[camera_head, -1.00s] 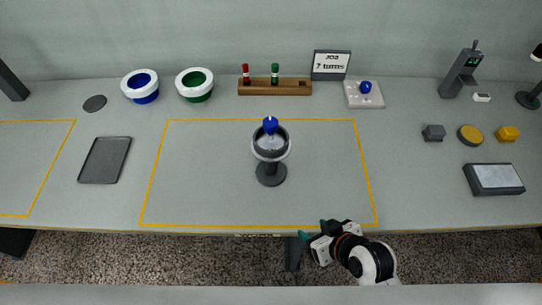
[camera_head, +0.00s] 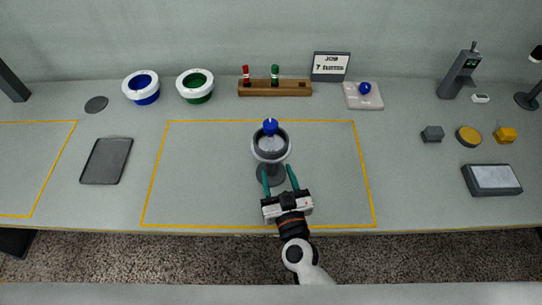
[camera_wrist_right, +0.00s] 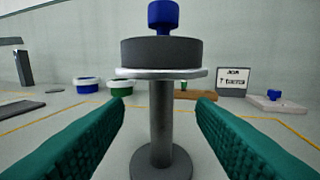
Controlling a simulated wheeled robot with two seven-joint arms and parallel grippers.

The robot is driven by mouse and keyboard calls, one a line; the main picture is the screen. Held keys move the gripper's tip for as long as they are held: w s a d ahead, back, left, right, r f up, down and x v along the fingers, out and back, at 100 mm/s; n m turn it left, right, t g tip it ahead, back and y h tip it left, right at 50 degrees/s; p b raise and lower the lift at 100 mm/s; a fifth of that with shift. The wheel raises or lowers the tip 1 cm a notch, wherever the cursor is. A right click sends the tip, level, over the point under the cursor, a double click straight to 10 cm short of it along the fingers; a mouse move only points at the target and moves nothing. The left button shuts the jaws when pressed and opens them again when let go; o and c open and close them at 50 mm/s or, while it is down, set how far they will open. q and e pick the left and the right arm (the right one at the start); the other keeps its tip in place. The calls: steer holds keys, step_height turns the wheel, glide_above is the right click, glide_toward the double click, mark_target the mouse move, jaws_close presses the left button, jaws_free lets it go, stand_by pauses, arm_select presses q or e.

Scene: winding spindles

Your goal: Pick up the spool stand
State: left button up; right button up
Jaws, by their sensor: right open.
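The spool stand (camera_head: 271,147) stands upright inside the yellow-outlined area in the middle of the table. It has a round dark base, a grey post, a wide cup-like top with a pale rim and a blue knob. In the right wrist view the stand's post (camera_wrist_right: 160,120) is straight ahead, between the two green fingers and beyond their tips. My right gripper (camera_head: 278,175) is open and empty, just in front of the stand at its near side. Contact with the post does not show. My left gripper is not in view.
Blue (camera_head: 141,86) and green (camera_head: 195,85) bowls with white rims stand at the back left. A wooden rack (camera_head: 275,88) holds red and green pieces. A sign (camera_head: 331,65) stands behind. A dark tray (camera_head: 106,160) lies left. The table around the stand is clear.

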steer(key=x, duration=0.8)
steer(key=shift+d+f+p, duration=0.15)
steer(key=shift+f+p, duration=0.05)
steer(key=shift+p, duration=0.15)
steer(key=shift+s, duration=0.1)
steer(key=shift+s, duration=0.1)
steer(key=shift+c, duration=0.2)
steer(key=shift+r, duration=0.15)
jaws_close()
